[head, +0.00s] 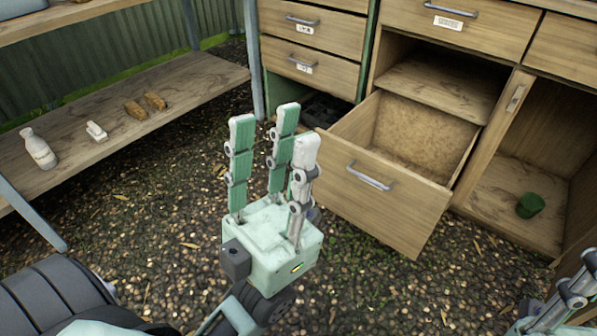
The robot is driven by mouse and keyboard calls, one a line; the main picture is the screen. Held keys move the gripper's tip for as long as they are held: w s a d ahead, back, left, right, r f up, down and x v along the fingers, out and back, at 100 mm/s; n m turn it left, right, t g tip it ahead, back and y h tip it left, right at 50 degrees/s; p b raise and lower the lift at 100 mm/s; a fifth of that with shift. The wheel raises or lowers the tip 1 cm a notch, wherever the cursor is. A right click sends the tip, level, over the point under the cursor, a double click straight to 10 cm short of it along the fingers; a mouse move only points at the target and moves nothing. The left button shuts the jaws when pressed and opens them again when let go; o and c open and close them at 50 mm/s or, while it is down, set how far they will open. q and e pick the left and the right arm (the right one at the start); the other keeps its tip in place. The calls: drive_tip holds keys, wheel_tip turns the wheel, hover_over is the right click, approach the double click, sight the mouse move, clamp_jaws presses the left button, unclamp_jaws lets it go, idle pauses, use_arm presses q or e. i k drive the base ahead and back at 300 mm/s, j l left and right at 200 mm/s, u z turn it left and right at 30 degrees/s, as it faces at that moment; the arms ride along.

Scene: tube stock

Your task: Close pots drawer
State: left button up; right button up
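The open drawer (385,195) at the bottom of the wooden cabinet is pulled well out. Its inside looks empty, and a metal handle (369,176) sits on its front. I cannot read a label on it. My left gripper (270,130) is open and empty, its fingers pointing up, to the left of the drawer front and apart from it in the picture. My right gripper (572,296) shows only in part at the lower right edge, so its state cannot be told.
A low wooden shelf (190,88) on the left holds a white bottle (38,149), a small white item and brown blocks. Closed drawers (310,60) stand behind. An open cupboard (506,215) on the right holds a green pot (530,205). Gravel floor (150,215) lies clear in front.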

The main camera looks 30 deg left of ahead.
sight(391, 166)
drive_tip(key=i+l+u, duration=0.15)
drive_tip(key=i+u, duration=0.25)
drive_tip(key=i+l+u, duration=0.55)
drive_tip(key=u, duration=0.2)
drive_tip(key=i+l, duration=0.15)
drive_tip(key=l, duration=0.15)
drive_tip(key=i+l, duration=0.2)
drive_tip(key=l, duration=0.1)
